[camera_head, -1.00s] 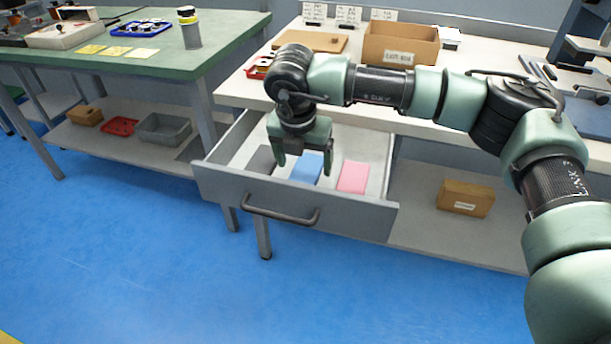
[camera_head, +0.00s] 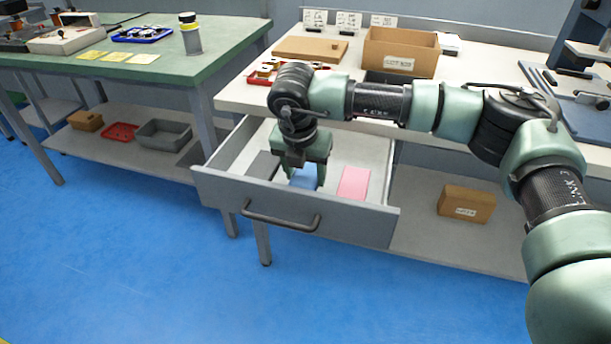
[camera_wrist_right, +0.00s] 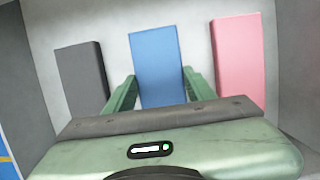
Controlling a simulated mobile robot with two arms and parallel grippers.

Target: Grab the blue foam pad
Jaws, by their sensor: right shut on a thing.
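The blue foam pad (camera_head: 304,178) lies in the open drawer (camera_head: 300,222), between a dark grey pad (camera_head: 263,165) and a pink pad (camera_head: 353,183). My right gripper (camera_head: 303,180) reaches down into the drawer and is shut on the blue pad, a finger at each side of it. In the right wrist view the blue pad (camera_wrist_right: 157,65) runs between the two green fingers (camera_wrist_right: 160,92), with the grey pad (camera_wrist_right: 82,78) to the left and the pink pad (camera_wrist_right: 238,55) to the right. My left gripper is not in view.
The drawer's front panel with its dark handle (camera_head: 280,217) and its side walls surround the pads. Above it, the white bench top holds a cardboard box (camera_head: 400,52), a brown board (camera_head: 310,48) and a red tray (camera_head: 262,78). A green table (camera_head: 165,70) stands left.

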